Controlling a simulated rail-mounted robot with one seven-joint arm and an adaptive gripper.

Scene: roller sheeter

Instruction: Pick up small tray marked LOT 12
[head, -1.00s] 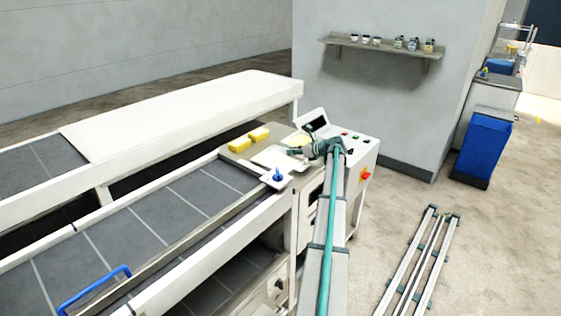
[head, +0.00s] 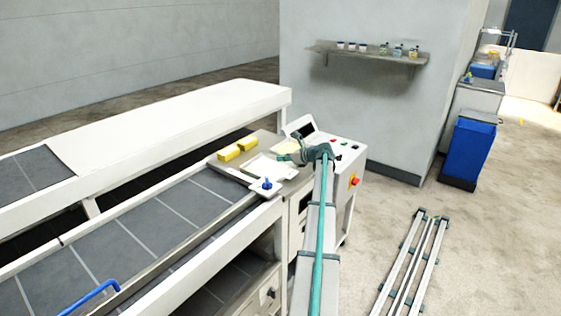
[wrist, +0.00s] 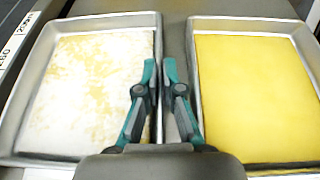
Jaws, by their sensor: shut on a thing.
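In the wrist view two shallow metal trays lie side by side. The left tray (wrist: 95,17) holds a patchy white and pale yellow layer; the right tray (wrist: 255,22) holds an even yellow layer. My gripper (wrist: 160,66) is shut on the left tray's right rim, with its teal fingers between the two layers. In the head view my gripper (head: 284,158) is at the trays on the machine's end; a white tray-like patch (head: 268,168) and a pale yellow one (head: 287,146) lie beside it. No LOT 12 marking is readable.
A control panel with a red button (head: 354,181) is to the right. A wall shelf (head: 365,54) holds small jars. Floor rails (head: 412,260) lie at the right.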

